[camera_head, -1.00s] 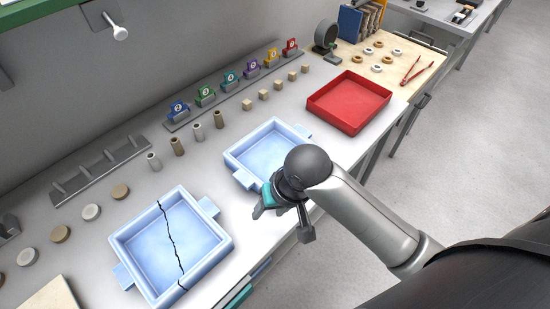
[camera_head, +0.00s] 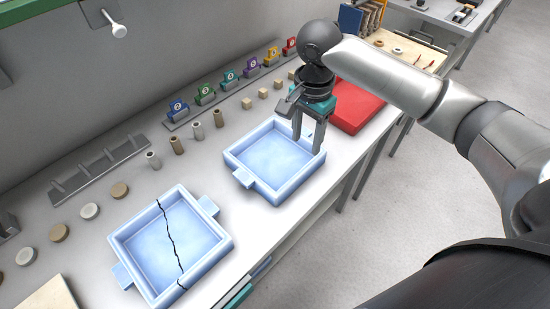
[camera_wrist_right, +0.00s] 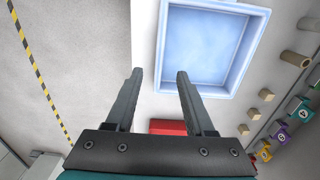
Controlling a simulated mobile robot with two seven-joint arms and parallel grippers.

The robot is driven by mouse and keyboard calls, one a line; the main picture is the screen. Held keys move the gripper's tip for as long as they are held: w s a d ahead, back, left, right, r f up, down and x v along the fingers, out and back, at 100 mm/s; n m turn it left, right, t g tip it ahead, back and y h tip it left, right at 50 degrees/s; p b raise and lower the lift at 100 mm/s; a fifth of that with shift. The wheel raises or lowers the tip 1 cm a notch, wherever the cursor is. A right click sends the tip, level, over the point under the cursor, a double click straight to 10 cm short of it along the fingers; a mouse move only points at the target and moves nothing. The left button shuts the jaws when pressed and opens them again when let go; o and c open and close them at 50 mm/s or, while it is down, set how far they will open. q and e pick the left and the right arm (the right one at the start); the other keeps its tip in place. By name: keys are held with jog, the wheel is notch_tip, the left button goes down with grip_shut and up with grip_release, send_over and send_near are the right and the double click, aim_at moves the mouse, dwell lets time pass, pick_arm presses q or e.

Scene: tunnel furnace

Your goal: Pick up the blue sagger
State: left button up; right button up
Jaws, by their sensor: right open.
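A whole light-blue sagger (camera_head: 272,158), a square open tray with side handles, sits on the grey bench. It also shows in the right wrist view (camera_wrist_right: 208,42), empty. A second light-blue sagger (camera_head: 148,250) lies nearer and to the left, with a black crack across it. My right gripper (camera_head: 308,145) is open and points down at the whole sagger's right side, where its handle is largely hidden. In the wrist view its fingers (camera_wrist_right: 158,74) are apart with nothing between them; the left-hand finger is outside the sagger's wall. Contact cannot be told. My left gripper is not in view.
A red tray (camera_head: 358,108) stands just right of my right gripper, partly behind the arm. Several small cylinders, cubes and numbered coloured holders (camera_head: 205,95) line the back of the bench. A grey pegged rack (camera_head: 100,170) lies at the back left.

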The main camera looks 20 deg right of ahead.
aim_at(302, 170)
notch_tip(302, 170, down, 12)
jog(key=b, duration=0.2)
jog(key=shift+f+b, duration=0.2)
jog(key=shift+b, duration=0.15)
jog(key=shift+c, duration=0.3)
grip_shut()
dwell(0.5)
dwell(0.4)
jog(key=shift+r, duration=0.15)
